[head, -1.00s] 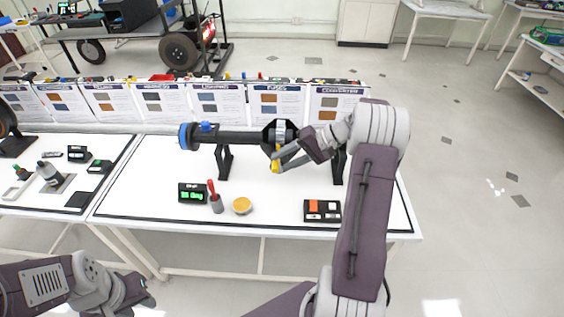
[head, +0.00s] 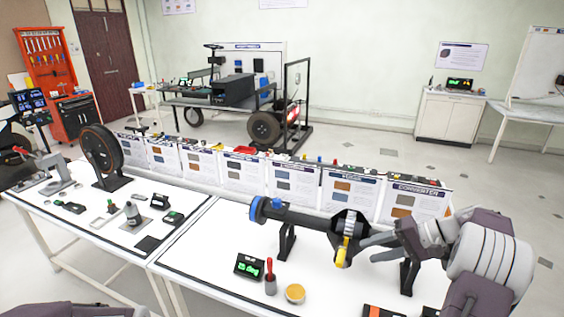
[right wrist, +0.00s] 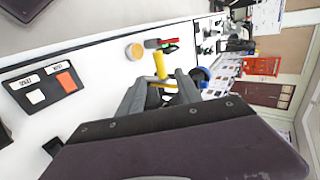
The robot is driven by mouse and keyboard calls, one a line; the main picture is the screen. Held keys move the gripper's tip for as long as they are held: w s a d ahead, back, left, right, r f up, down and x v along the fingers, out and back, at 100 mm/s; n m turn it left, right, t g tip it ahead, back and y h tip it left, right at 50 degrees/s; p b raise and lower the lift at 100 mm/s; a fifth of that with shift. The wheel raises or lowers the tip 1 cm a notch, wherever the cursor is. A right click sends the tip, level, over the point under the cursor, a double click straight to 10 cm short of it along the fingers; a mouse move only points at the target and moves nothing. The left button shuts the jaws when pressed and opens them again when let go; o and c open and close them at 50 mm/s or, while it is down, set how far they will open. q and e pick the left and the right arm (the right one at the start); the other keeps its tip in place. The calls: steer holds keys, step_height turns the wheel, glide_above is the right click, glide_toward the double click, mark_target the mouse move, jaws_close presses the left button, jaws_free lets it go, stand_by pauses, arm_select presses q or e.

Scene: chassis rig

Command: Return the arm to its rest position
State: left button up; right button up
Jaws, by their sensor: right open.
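My right arm comes in from the right in the head view, and its open gripper (head: 366,250) is beside the black shaft (head: 298,216) with a blue end, which rests on black stands above the white table. A yellow part (head: 344,252) hangs from the shaft's dark hub, just left of the fingertips. In the right wrist view the open fingers (right wrist: 160,85) point at this yellow part (right wrist: 158,66); whether they touch it I cannot tell. Of my left arm only a piece shows at the bottom left of the head view; its gripper is out of view.
On the white table (head: 205,250) are a small green display (head: 249,266), a red-handled tool in a cup (head: 270,280), a yellow round dish (head: 295,293) and a black tray with an orange pad (head: 374,311). Printed panels (head: 240,172) stand along the back.

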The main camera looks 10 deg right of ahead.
steer(key=s+a+r+n+g, duration=0.1)
steer(key=a+n+g, duration=0.15)
steer(key=a, duration=0.65)
steer(key=s+a+r+n+g, duration=0.1)
steer(key=a+r+n+g, duration=0.15)
steer(key=a, duration=0.65)
steer(key=s+a+f+n+g+h, duration=0.2)
steer(key=s+a+f+h, duration=0.35)
steer(key=s+f, duration=0.4)
arm_select(q)
steer(key=shift+a, duration=0.1)
arm_select(e)
steer(key=s+d+f+m+t+h, duration=0.1)
steer(key=s+d+f+t+h, duration=0.1)
steer(key=s+d+f+h, duration=0.1)
steer(key=shift+s+d+f+t, duration=0.4)
steer(key=shift+s+d+f, duration=0.45)
steer(key=shift+d+f, duration=0.5)
